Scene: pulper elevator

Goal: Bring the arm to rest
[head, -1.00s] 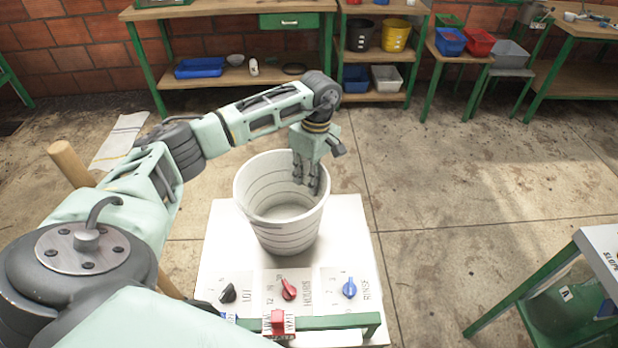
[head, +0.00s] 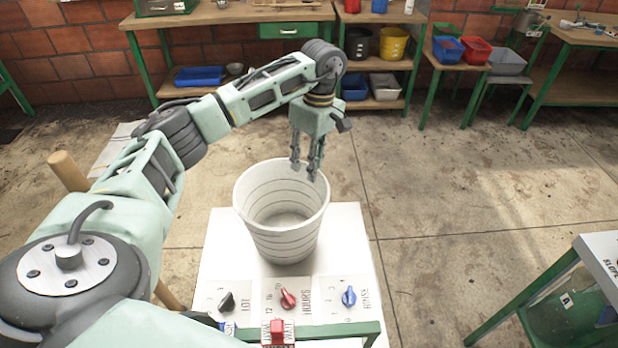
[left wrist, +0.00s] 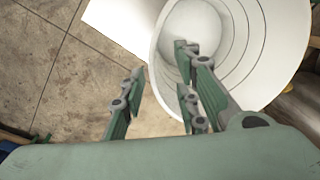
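My left arm reaches out from the left in the head view, and its gripper (head: 306,170) hangs fingers down above the far right rim of a white bucket (head: 281,240). The bucket stands upright on a white panel table (head: 350,245). My right gripper is in neither view.
The panel's front has a black knob (head: 227,302), a red knob (head: 288,299), a blue knob (head: 349,296) and a red switch (head: 277,331). A green-legged table (head: 598,258) stands at the right. Shelves and benches line the brick wall. The floor right of the bucket is clear.

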